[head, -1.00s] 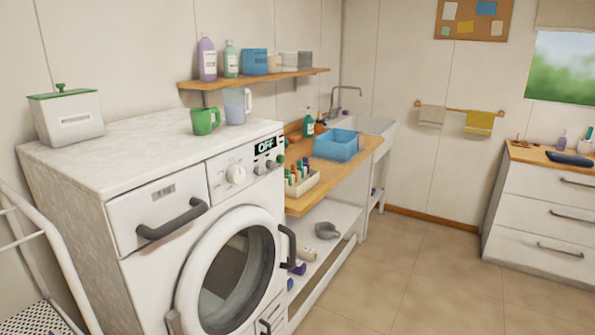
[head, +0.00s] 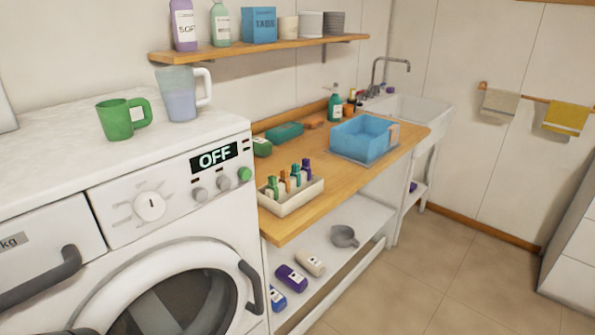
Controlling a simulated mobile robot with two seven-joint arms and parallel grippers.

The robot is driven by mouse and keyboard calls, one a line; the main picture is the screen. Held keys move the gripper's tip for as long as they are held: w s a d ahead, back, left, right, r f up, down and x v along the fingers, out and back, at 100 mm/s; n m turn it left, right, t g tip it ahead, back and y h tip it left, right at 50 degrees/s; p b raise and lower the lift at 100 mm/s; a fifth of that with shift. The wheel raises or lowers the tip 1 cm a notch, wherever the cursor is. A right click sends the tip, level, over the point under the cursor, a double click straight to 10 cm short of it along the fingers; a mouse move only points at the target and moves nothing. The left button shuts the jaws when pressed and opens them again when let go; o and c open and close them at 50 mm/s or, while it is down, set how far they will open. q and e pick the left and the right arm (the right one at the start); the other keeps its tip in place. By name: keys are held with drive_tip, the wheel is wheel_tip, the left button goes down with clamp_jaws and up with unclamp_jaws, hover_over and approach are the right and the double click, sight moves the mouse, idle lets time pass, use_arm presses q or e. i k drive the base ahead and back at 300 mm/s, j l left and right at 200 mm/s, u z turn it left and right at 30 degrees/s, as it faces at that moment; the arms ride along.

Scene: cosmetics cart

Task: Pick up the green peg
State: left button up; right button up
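I cannot make out a clear peg. A cream tray (head: 307,192) on the wooden counter holds several small upright items with coloured tops. The leftmost, a green-topped item (head: 272,187), stands near the tray's left end; it looks like a small bottle with a pale label. Neither of my grippers is in the head view.
The washing machine (head: 172,160) stands at left with a green mug (head: 117,121) and a jug (head: 180,100) on top. A blue basin (head: 362,137) sits on the counter (head: 345,178). Bottles lie on the lower shelf (head: 345,275). The tiled floor (head: 445,270) at right is clear.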

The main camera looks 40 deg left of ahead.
sight(273, 184)
drive_tip(key=i, duration=1.4)
drive_tip(key=i+u, duration=0.15)
drive_tip(key=i, duration=0.45)
drive_tip(key=i+l+u, duration=0.2)
drive_tip(key=i, duration=0.4)
drive_tip(key=u, duration=3)
